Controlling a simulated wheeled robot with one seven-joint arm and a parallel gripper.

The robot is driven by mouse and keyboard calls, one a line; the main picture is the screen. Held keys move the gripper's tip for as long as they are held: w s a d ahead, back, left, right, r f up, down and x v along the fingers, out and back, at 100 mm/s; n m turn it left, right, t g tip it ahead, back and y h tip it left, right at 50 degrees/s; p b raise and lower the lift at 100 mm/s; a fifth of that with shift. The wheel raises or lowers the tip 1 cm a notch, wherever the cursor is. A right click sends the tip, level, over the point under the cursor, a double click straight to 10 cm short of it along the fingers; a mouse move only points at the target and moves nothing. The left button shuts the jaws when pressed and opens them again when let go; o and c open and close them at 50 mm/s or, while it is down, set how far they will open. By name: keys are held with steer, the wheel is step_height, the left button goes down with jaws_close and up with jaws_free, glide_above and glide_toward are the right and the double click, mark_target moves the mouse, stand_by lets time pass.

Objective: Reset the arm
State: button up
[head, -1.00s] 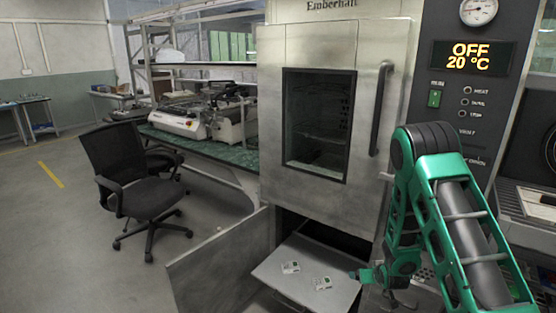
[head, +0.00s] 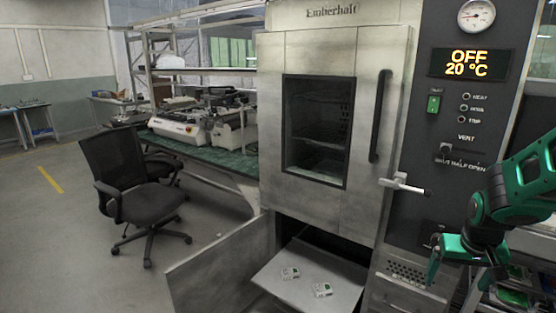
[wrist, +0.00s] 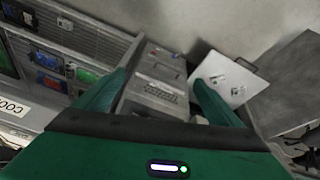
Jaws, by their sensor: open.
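My green arm is at the right edge of the head view. My gripper (head: 462,275) hangs in front of the right side of the oven cabinet, its fingers apart and empty. In the wrist view my gripper (wrist: 150,90) shows two green fingers spread wide with nothing between them. The fingers are clear of the pulled-out tray (head: 340,291), which lies to their left in the head view.
Two small white-and-green items (head: 290,273) lie on the tray below the oven (head: 238,110). The lower door (head: 220,272) stands open to the left. The oven's upper door is shut. A black chair (head: 150,200) stands left on open floor.

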steer(key=s+a+r+m+g+y, duration=0.1)
steer(key=s+a+r, duration=0.1)
steer(key=s, duration=0.9)
steer(key=s+a+r+m+g+y, duration=0.1)
steer(key=s+r, duration=0.4)
steer(key=s, duration=0.6)
steer(key=shift+s+a+r+m+g, duration=0.2)
steer(key=shift+a+r+m+g, duration=0.1)
steer(key=shift+a+g, duration=0.1)
steer(key=shift+w+f, duration=0.25)
steer(key=shift+w, duration=0.4)
